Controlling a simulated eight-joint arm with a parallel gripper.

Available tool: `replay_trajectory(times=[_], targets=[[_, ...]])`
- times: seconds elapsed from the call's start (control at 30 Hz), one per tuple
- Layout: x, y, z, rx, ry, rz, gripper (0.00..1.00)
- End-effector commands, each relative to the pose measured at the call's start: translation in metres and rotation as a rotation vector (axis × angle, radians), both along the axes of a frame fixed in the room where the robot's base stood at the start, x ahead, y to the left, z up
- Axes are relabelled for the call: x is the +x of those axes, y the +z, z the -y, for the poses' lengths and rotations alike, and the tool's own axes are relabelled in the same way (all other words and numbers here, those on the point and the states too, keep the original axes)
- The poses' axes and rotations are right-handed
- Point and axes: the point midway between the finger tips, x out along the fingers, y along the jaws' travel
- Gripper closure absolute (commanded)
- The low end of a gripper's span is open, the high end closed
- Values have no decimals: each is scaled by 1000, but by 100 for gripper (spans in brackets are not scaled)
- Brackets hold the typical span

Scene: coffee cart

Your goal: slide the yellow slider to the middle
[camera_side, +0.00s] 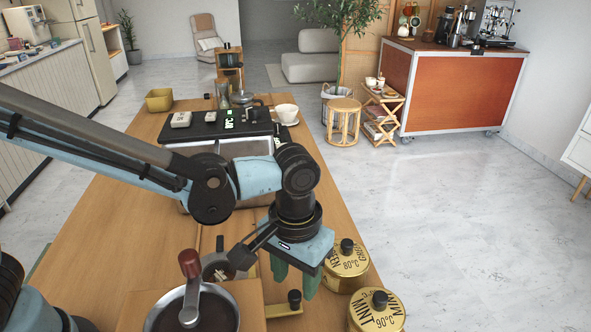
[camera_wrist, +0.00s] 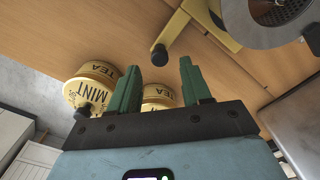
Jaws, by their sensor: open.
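The yellow slider (camera_side: 282,311) is a flat yellow bar with an upright black knob, low in the side view beside the wooden grinder-like box. In the wrist view the yellow bar (camera_wrist: 207,18) shows at the top, with its black knob (camera_wrist: 159,55) at its lower end. My gripper (camera_side: 296,281) has green fingers and is open and empty, pointing down near the slider, just behind the knob in the side view. In the wrist view the knob appears beyond the gap between the fingertips (camera_wrist: 158,72). I see no contact with it.
Two yellow tea tins, a mint tin (camera_side: 376,311) and another tin (camera_side: 346,265), stand close to the right of my gripper. A round dark bowl with a red-handled crank (camera_side: 190,290) stands at left. The coffee machine (camera_side: 222,125) and a white cup (camera_side: 286,112) stand farther back.

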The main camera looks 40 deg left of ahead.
Motion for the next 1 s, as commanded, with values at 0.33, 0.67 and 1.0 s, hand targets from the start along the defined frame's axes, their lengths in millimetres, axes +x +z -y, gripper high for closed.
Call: replay_trajectory(times=[0.33,0.67,1.0], targets=[[0,55,0,0,0,0,52],[0,73,0,0,0,0,52],[1,74,-5,-6,2,8,52]])
